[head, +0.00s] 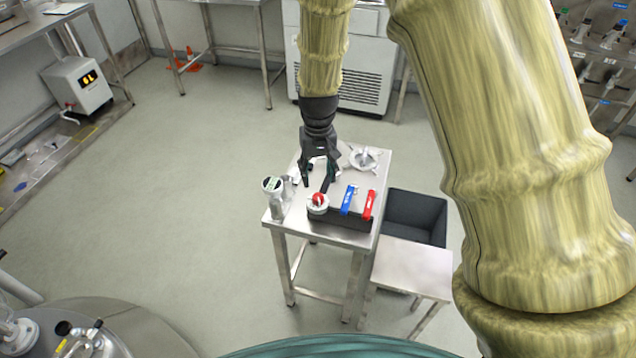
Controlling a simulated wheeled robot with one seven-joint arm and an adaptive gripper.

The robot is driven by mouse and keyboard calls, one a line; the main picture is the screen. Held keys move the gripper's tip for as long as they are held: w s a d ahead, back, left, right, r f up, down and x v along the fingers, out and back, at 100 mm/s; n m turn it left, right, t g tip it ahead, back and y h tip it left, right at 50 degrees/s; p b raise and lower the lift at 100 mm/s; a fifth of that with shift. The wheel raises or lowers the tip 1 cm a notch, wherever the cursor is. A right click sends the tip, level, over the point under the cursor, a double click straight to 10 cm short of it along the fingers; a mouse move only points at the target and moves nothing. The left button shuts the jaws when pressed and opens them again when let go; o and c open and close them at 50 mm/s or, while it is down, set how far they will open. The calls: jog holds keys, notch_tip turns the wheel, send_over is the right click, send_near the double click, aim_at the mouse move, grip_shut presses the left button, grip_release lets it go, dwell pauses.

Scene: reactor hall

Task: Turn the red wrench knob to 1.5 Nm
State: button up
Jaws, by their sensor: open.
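A small steel table (283,217) stands near the middle of the head view. On its front part is a black holder (342,220) with a red-handled tool (369,205) and a blue-handled tool (348,199) lying side by side. To their left is a round pale piece with a red top (318,199); I cannot tell whether this or the red handle carries the knob. No scale is readable. My gripper (319,181) points down over the table, open, with its fingers spread just behind the red-topped piece. I see nothing between the fingers.
A grey device with a small display (272,185) stands at the table's left edge. A metal star-shaped part (363,158) lies at the back right. A dark bin (416,212) and a lower pale table (412,266) are to the right. Floor on the left is clear.

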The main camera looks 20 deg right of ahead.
jog(key=shift+r, duration=1.6)
